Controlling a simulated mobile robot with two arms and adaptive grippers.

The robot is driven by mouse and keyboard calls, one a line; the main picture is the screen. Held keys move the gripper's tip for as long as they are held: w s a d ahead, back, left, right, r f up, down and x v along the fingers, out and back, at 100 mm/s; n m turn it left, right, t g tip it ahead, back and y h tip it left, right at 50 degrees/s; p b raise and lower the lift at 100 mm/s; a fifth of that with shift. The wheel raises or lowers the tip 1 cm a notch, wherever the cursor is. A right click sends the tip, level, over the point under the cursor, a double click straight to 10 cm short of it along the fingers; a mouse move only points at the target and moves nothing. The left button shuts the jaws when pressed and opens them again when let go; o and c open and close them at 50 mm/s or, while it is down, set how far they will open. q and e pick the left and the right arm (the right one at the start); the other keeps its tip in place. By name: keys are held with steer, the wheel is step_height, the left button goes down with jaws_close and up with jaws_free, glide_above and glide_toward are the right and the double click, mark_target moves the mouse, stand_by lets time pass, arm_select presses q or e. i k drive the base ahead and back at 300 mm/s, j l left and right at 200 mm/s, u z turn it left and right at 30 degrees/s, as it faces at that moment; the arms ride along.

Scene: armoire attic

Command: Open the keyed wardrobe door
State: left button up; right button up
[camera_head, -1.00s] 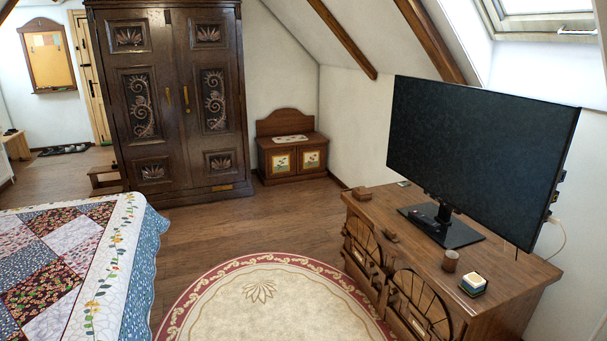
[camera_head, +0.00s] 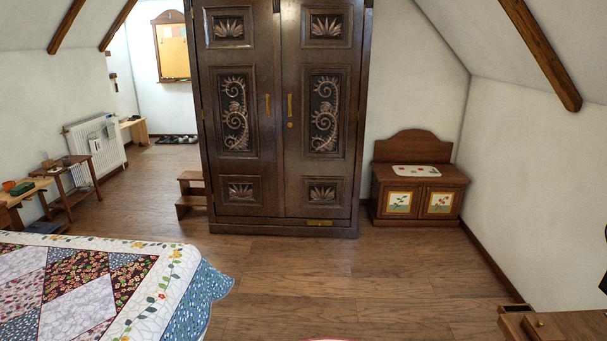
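The dark wooden wardrobe (camera_head: 282,190) stands upright across the floor, near the middle of the head view. Its two carved doors, the left door (camera_head: 237,170) and the right door (camera_head: 323,170), look shut. A brass handle (camera_head: 267,104) is on the left door, and another brass handle (camera_head: 290,105) is on the right door. A small brass spot, perhaps a keyhole or key (camera_head: 291,125), sits below the right handle; I cannot tell which. Neither of my grippers is in view.
A patchwork bed (camera_head: 90,290) fills the lower left. A low cabinet (camera_head: 419,190) stands right of the wardrobe, and a small step stool (camera_head: 190,192) stands at its left. A dresser corner (camera_head: 575,325) shows lower right. The wooden floor (camera_head: 320,275) before the wardrobe is clear.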

mark_target(317, 47)
steer(key=i, duration=2.6)
